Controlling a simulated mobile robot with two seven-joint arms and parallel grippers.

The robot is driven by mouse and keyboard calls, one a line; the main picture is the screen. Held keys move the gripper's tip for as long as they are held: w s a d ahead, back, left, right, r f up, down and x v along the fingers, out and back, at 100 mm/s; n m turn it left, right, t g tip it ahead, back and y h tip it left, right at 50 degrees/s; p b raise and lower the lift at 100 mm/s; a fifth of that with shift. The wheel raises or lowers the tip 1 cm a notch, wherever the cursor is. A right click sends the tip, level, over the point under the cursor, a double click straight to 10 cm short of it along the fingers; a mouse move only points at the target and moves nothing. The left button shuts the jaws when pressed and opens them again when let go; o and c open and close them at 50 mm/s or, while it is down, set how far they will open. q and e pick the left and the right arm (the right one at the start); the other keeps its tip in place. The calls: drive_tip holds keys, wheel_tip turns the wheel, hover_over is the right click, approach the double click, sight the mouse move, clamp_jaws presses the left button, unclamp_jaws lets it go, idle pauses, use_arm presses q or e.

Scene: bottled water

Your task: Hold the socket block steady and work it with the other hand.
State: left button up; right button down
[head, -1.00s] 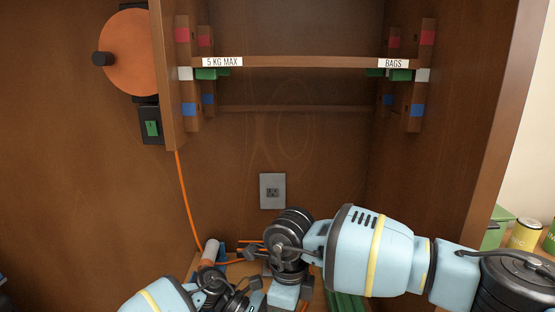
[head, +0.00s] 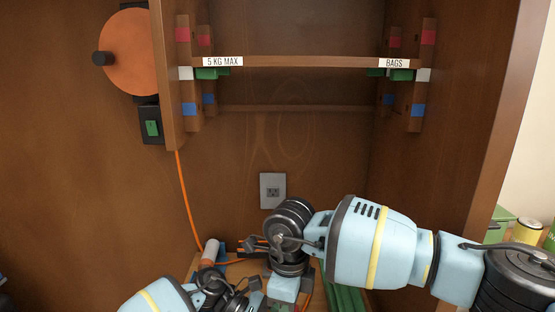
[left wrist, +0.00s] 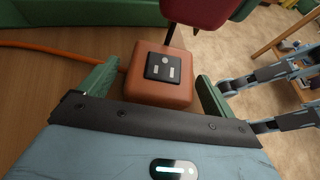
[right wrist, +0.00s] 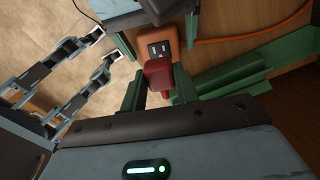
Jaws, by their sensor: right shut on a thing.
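The orange socket block (left wrist: 184,93) with a black two-slot face (left wrist: 163,68) sits between the green fingers of my left gripper (left wrist: 160,85). Those fingers stand on either side of it with what look like narrow gaps. My right gripper (right wrist: 160,92) is shut on a dark red plug (right wrist: 158,72). The plug (left wrist: 210,12) is above the block, close to its face; whether they touch I cannot tell. In the right wrist view, the block (right wrist: 146,40) shows just beyond the plug. In the head view, my grippers mostly hide both things.
An orange cable (head: 185,205) runs down the cabinet wall from an orange reel (head: 140,50). A grey wall outlet (head: 273,191) is on the back panel. A shelf (head: 300,63) crosses above. Green rails (right wrist: 225,80) lie beside the block on the wooden surface.

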use_arm(q)
drive_tip(key=shift+d, duration=0.1)
drive_tip(key=v, duration=1.2)
drive_tip(key=shift+s+f, duration=0.1)
drive_tip(key=shift+s, duration=0.05)
